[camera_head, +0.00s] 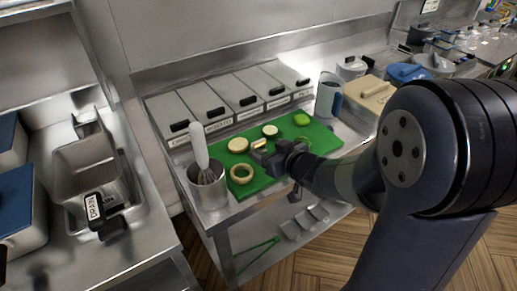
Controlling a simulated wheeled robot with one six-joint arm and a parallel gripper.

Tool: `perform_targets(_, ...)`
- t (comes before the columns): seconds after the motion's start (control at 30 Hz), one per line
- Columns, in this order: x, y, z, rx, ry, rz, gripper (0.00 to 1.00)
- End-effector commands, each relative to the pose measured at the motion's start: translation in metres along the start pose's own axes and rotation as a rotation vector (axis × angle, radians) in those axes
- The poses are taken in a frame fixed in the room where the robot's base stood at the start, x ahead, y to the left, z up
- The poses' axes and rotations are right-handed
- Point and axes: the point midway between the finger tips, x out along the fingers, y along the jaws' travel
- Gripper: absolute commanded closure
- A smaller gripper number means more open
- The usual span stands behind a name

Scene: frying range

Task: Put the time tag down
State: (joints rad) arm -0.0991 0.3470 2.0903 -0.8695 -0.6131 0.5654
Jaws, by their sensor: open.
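My gripper (262,154) is low over the green cutting board (320,138), with its jaws open. A small tan and yellowish piece shows at its fingertips; I cannot tell whether it is the time tag or part of the gripper. I cannot pick out the time tag for certain. Pale vegetable rounds (238,145) and a tan ring (242,173) lie on the board beside the gripper.
A row of lidded, labelled bins (238,92) stands behind the board. A steel pot (208,190) with a whisk is at its left, and a grey-blue jug (328,95) at its back right. A labelled black holder (94,206) sits by a steel pan (88,165) on the left counter.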

Motion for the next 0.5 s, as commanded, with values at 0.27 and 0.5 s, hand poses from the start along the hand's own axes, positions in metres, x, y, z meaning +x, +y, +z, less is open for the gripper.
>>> perform_targets(0.27,0.037,-0.001,0.003,-0.001,0.000,-0.002,0.31)
perform_targets(0.5,0.042,-0.001,0.003,0.000,0.000,0.000,0.31)
